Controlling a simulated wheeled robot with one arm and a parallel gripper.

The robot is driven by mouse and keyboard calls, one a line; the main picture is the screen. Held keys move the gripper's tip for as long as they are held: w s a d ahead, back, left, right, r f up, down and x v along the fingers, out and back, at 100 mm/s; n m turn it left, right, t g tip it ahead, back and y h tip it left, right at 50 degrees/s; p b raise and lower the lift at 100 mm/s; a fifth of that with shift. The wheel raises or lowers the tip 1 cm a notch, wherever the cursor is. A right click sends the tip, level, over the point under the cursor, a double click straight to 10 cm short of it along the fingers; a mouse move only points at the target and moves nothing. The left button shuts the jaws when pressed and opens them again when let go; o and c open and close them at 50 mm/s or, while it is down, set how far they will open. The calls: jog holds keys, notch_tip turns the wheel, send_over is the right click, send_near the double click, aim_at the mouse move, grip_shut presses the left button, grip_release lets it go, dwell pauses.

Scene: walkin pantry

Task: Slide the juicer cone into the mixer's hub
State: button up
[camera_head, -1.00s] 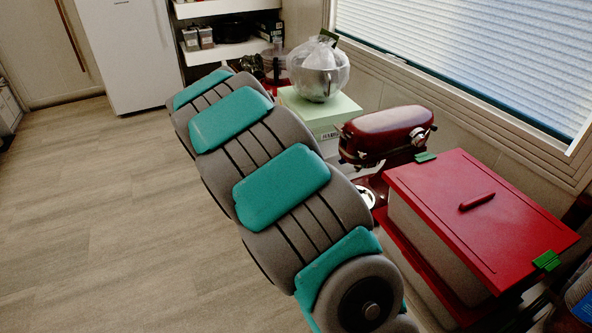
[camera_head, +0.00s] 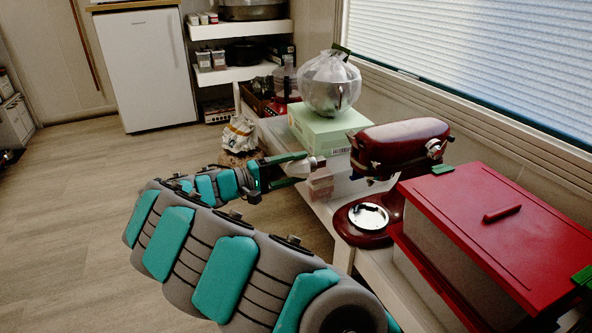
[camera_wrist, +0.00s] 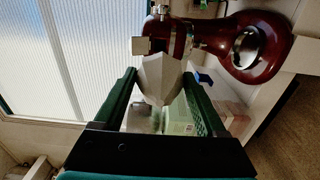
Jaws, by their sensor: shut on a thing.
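The red stand mixer (camera_head: 402,145) stands on the white counter, with a silver bowl plate on its base (camera_head: 345,222). Its left end, near my gripper, has metal fittings. My gripper (camera_head: 300,170) is shut on the pale juicer cone (camera_head: 299,169) and holds it in the air, just left of the mixer head. In the wrist view, the faceted cone (camera_wrist: 160,80) sits between the two dark green fingers. The mixer (camera_wrist: 250,48) is beyond it at the upper right. The cone appears apart from the mixer; the hub opening is not clear.
A red-lidded box (camera_head: 490,225) stands right of the mixer. The floor at left is clear.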

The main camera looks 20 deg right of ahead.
aim_at(315, 164)
jog(key=shift+w+d+b, duration=0.1)
jog(key=shift+d+b, duration=0.85)
jog(key=shift+d, duration=3.7)
jog(key=shift+w+d+b, duration=0.1)
jog(key=shift+d+b, duration=0.5)
jog(key=shift+d, duration=1.2)
jog(key=o, duration=1.3)
jog(key=shift+a+r, duration=0.1)
jog(key=a, duration=0.3)
jog(key=a+p, duration=0.1)
jog(key=a, duration=0.3)
jog(key=shift+s+a, duration=0.2)
jog(key=shift+a, duration=0.05)
